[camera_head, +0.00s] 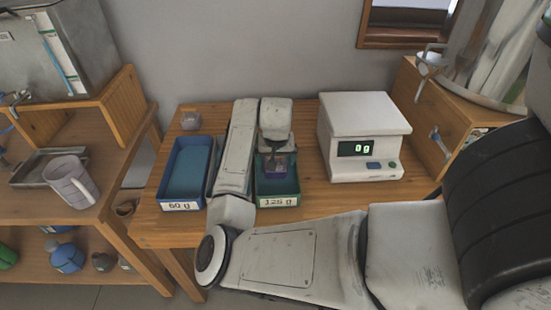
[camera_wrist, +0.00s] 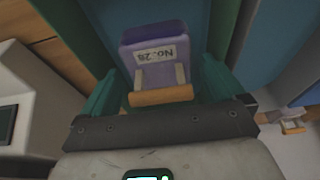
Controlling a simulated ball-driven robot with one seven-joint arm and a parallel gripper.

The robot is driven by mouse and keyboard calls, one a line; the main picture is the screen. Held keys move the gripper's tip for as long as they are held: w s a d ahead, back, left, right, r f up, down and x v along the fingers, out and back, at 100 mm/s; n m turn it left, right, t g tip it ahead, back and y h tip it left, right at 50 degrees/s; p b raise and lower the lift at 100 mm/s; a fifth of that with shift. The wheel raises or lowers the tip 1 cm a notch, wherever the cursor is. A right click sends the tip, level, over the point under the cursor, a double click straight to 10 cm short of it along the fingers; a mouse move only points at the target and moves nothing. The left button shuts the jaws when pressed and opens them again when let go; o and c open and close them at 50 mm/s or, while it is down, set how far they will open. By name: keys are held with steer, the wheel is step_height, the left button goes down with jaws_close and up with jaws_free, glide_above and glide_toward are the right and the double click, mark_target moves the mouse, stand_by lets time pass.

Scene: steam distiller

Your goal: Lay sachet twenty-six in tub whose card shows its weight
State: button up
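A purple sachet (camera_wrist: 155,55) with an orange handle bar (camera_wrist: 161,96) sits between the fingers of my gripper (camera_wrist: 160,88). Its label is upside down and starts "No. 2"; the last digit is hard to read. Small gaps show between the sachet and the teal fingers, which look open. In the head view the sachet (camera_head: 281,166) is inside the green tub (camera_head: 278,187), whose card reads 125 g, with my gripper (camera_head: 275,150) over it. A blue tub (camera_head: 185,172) with a 60 g card stands at left. My arm hides most of another tub between them.
A white scale (camera_head: 362,140) reading 0 g stands right of the green tub. A small grey object (camera_head: 190,120) sits behind the blue tub. A side shelf at left holds a white jug (camera_head: 70,182) and a metal tray (camera_head: 45,165). A wooden box (camera_head: 440,120) is at right.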

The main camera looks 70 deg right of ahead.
steer(key=shift+o, duration=0.2)
steer(key=v, duration=1.2)
steer(key=shift+r, duration=0.15)
